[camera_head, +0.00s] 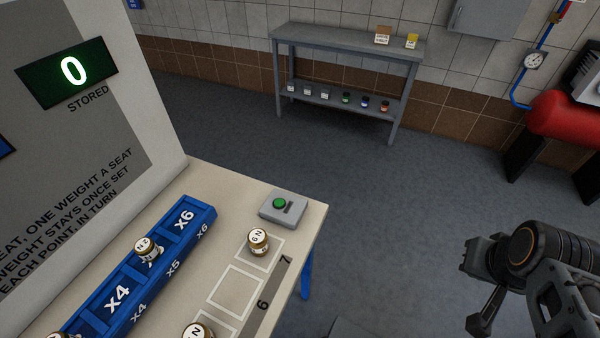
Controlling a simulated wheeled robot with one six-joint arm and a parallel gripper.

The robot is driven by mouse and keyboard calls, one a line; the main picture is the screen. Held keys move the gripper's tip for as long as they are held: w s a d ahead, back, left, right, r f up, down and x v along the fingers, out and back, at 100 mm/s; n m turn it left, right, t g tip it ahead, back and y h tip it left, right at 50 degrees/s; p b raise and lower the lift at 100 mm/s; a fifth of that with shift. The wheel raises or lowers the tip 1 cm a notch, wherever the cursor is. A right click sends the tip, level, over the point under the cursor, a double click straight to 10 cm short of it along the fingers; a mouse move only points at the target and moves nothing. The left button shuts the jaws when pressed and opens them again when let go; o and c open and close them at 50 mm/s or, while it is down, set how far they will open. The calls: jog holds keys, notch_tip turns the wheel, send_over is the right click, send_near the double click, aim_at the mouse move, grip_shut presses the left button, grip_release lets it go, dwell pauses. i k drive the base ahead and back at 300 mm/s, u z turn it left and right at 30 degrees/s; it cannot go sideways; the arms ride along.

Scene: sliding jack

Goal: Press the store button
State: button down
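The store button (279,203) is a green round cap on a small grey box near the far right corner of the cream table. Nothing covers it. A display (66,73) above the word STORED reads 0. My gripper (474,289) is at the lower right, off the table's right side and well apart from the button. Its jaws are seen partly side-on, and I cannot tell how far apart they are. I see nothing held in them.
A blue rack (203,217) marked X4, X5 and X6 holds a brass weight (148,249). A grey shelf (345,42) stands behind; open floor lies between.

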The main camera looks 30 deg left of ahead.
aim_at(279, 201)
jog(key=i, duration=1.35)
jog(key=u, duration=4.95)
